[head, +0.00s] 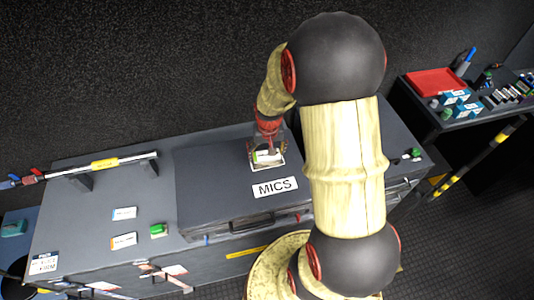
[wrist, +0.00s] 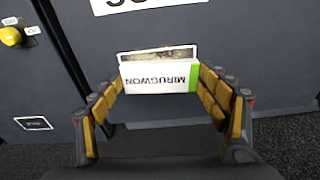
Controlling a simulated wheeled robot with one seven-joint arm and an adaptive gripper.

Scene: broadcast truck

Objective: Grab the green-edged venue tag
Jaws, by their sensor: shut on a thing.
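The green-edged venue tag (wrist: 160,76) is a white plate reading MIRUGWON, with a green band at one end, in the wrist view. It also shows as a small pale piece (head: 266,156) in the head view, over the dark case lid. My gripper (wrist: 162,88) is shut on the tag, with yellow-padded fingers at its two ends. In the head view my gripper (head: 267,150) points down above the lid, partly blurred by its small size. A pale-framed rectangle (wrist: 186,51) shows just behind the tag. I cannot tell how far the tag is above it.
The dark case (head: 215,185) carries a MICS label (head: 275,187). A blue-edged tag (head: 124,213), an orange-edged tag (head: 124,240) and a green block (head: 158,231) lie to its left. A side table holds a red tray (head: 436,82) and small boxes.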

